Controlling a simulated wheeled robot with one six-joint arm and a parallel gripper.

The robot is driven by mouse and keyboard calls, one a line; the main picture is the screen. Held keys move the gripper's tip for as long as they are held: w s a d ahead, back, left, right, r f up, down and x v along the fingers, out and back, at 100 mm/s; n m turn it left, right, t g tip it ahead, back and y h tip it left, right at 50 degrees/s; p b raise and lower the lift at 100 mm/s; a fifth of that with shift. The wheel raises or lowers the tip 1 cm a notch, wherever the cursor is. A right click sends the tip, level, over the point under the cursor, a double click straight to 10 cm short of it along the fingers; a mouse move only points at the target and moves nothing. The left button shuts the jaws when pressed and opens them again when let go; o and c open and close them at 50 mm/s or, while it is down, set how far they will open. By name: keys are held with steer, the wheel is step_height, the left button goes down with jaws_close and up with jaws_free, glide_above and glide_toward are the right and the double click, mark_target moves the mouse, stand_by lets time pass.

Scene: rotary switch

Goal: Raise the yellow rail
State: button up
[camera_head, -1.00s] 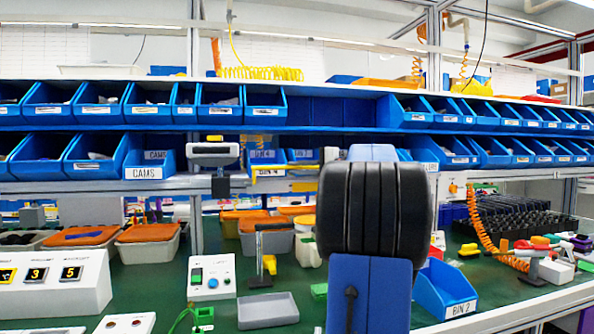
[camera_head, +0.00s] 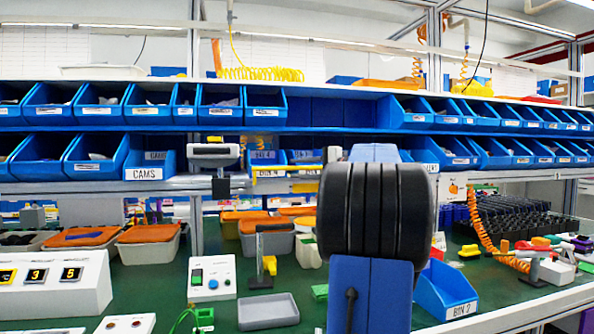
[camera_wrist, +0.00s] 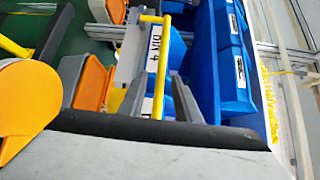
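The yellow rail (camera_wrist: 160,65) is a thin bar that runs lengthwise through the wrist view, with a bend at its far end. In the head view a thin yellow bar (camera_head: 300,167), likely the same rail, shows at the lower shelf just left of my arm. My gripper (camera_wrist: 160,85) is open. Its two grey fingers stand on either side of the rail in the wrist view, with a visible gap to it on both sides. How far the fingertips are from it in depth I cannot tell. In the head view my arm hides the gripper.
Blue bins (camera_head: 470,152) line two shelves behind. A bin labelled BIN 4 (camera_wrist: 158,92) lies behind the rail in the wrist view. Orange-lidded boxes (camera_head: 150,236), a grey tray (camera_head: 268,312) and a button box (camera_head: 211,278) stand on the green bench.

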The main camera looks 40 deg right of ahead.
steer(key=f+v, duration=0.1)
steer(key=v, duration=1.5)
steer(key=shift+s+r, duration=0.15)
steer(key=shift+r, duration=0.25)
step_height(320, 180, down, 5)
steer(key=n+t+y, duration=0.1)
steer(key=n+t, duration=0.2)
steer(key=x, duration=1.7)
steer(key=shift+d, duration=0.15)
jaws_close()
